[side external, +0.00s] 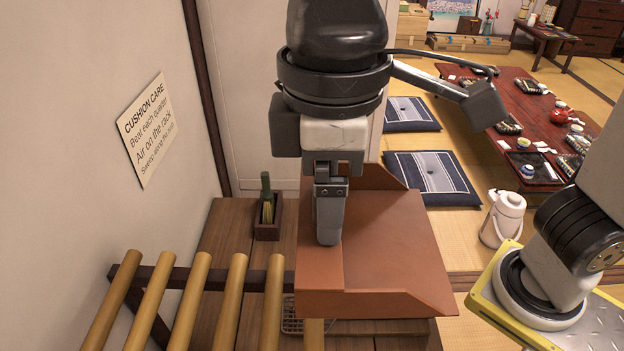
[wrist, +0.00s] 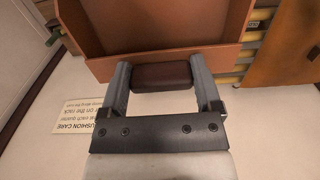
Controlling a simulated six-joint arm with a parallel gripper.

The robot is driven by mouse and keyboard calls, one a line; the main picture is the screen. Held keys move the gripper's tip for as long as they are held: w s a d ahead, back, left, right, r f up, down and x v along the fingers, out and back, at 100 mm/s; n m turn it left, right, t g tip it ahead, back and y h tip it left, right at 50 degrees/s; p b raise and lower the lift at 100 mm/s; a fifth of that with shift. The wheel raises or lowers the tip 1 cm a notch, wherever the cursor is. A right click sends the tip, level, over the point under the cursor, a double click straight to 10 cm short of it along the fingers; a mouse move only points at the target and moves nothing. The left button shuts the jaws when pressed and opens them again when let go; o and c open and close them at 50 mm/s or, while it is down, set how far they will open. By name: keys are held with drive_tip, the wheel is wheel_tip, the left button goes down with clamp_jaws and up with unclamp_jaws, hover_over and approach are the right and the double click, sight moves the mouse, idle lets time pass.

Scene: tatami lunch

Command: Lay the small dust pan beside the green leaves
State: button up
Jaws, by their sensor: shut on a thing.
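The dust pan (side external: 395,250) is orange-brown with raised walls. It is held up above the wooden bench, roughly level, and hides much of the bench. In the wrist view the pan (wrist: 165,25) spans the top, with its dark brown handle (wrist: 162,77) between the fingers. My gripper (side external: 328,230) is shut on that handle; its two fingers also show in the wrist view (wrist: 163,85). No green leaves can be made out for certain. A green-handled thing with yellowish bristles (side external: 267,198) stands in a small dark box (side external: 268,230), left of my gripper.
A rack of bamboo poles (side external: 190,300) stands at the front left. The wooden bench (side external: 225,235) has bare room around the small box. A wire grid (side external: 291,315) shows partly under the pan. A white pot (side external: 503,215) stands on the floor at right; a sign (side external: 147,130) hangs on the wall.

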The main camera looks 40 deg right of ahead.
wheel_tip(320, 180, up, 2)
drive_tip(key=shift+w+d+r, duration=0.1)
drive_tip(key=shift+w, duration=0.05)
drive_tip(key=w+d, duration=1.5)
drive_tip(key=d, duration=0.3)
wheel_tip(320, 180, down, 38)
drive_tip(key=shift+s+a, duration=0.2)
drive_tip(key=shift+a, duration=0.05)
drive_tip(key=w+a+f, duration=0.2)
drive_tip(key=w+f, duration=0.7)
drive_tip(key=w, duration=0.4)
drive_tip(key=shift+a, duration=0.4)
